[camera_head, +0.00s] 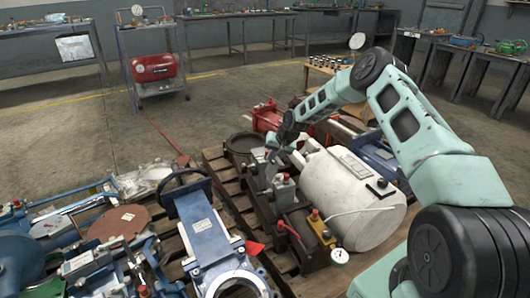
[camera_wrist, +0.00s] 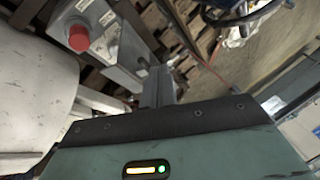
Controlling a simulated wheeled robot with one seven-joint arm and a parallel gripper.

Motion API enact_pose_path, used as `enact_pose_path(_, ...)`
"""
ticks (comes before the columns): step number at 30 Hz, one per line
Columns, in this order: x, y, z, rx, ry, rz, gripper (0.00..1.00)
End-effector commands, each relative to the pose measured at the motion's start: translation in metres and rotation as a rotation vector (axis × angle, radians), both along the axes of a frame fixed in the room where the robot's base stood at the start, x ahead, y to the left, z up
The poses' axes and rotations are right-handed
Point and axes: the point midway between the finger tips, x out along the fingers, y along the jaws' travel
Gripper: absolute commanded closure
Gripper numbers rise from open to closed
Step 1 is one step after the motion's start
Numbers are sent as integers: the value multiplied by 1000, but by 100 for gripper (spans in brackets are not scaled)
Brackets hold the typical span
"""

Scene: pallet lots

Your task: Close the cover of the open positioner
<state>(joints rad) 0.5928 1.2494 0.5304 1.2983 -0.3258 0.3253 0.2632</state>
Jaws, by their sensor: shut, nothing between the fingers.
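A grey positioner box (camera_head: 284,190) with a red knob stands on the valve assembly beside the white cylinder, near the middle of the head view. In the wrist view a grey box (camera_wrist: 104,22) with a red knob lies at the upper left. Whether its cover is open, I cannot tell. My gripper (camera_head: 271,156) points down just above and behind the box in the head view. Its fingers (camera_wrist: 158,85) are together and empty, to the lower right of the box in the wrist view. I cannot tell whether they touch it.
A blue valve (camera_head: 203,232) with a handwheel lies to the left, on a wooden pallet (camera_head: 236,198). A red tank (camera_head: 154,67) sits on a cart behind. Open floor (camera_head: 75,125) lies at the left.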

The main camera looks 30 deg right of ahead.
Motion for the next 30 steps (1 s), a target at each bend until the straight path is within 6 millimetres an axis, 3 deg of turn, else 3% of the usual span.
enact_pose_path(18, -9, -65, -37, 582, -87, -1, 100)
enact_pose_path(27, -12, -84, -57, 843, -124, 2, 100)
enact_pose_path(30, -13, -88, -60, 846, -122, 5, 100)
